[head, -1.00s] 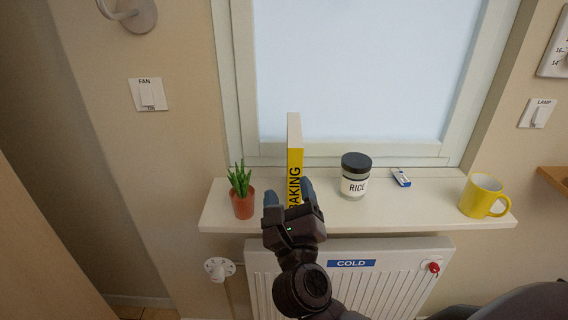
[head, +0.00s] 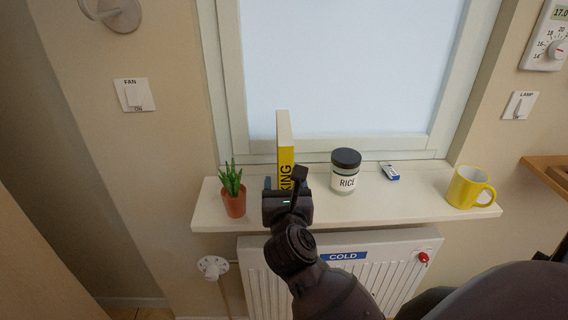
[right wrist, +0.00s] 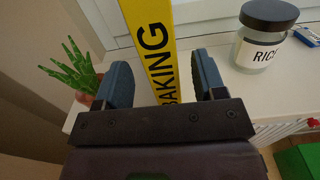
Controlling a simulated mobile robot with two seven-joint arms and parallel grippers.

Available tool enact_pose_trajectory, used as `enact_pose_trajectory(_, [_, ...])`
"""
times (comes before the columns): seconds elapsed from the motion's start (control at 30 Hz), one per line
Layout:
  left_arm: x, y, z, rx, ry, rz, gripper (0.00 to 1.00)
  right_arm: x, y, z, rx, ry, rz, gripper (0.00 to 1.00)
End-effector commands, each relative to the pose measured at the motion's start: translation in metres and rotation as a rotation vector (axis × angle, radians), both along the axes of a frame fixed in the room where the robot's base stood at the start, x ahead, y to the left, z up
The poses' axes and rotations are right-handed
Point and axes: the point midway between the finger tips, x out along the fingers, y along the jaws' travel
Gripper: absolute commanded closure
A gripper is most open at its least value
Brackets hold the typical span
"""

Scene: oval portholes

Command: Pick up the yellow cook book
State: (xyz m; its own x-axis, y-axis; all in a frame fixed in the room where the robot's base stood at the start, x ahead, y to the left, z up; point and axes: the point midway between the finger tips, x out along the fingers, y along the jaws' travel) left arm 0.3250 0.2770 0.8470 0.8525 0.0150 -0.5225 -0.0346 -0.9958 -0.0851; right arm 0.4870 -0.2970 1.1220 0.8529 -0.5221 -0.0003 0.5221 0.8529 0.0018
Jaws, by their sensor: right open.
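The yellow cook book (head: 286,158) stands upright on the white windowsill, its yellow spine with black lettering facing me. It also shows in the right wrist view (right wrist: 158,50), where the lettering reads "BAKING". My right gripper (head: 285,184) is at the book's spine; its body hides the lower spine in the head view. In the right wrist view the gripper (right wrist: 160,80) is open, with one blue finger on each side of the spine and a gap between each finger and the book. My left gripper is not in view.
On the sill (head: 410,205), a potted plant (head: 233,200) stands left of the book. A rice jar (head: 345,172), a small blue-and-white item (head: 390,172) and a yellow mug (head: 468,187) stand to the right. A radiator (head: 345,280) is below, and the window is behind.

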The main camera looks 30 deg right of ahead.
Motion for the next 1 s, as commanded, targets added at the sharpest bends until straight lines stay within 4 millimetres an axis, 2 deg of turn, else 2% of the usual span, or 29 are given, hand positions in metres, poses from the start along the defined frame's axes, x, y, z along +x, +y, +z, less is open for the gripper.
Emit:
enact_pose_trajectory(0.33, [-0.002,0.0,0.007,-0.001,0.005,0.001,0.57,0.036,-0.024,0.0,-0.004,0.001,-0.001,0.36])
enact_pose_trajectory(0.67, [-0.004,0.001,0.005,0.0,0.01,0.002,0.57,0.04,-0.027,-0.001,-0.002,0.001,0.0,0.36])
enact_pose_trajectory(1.0, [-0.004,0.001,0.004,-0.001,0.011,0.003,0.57,0.04,-0.026,-0.001,-0.002,0.001,0.0,0.88])
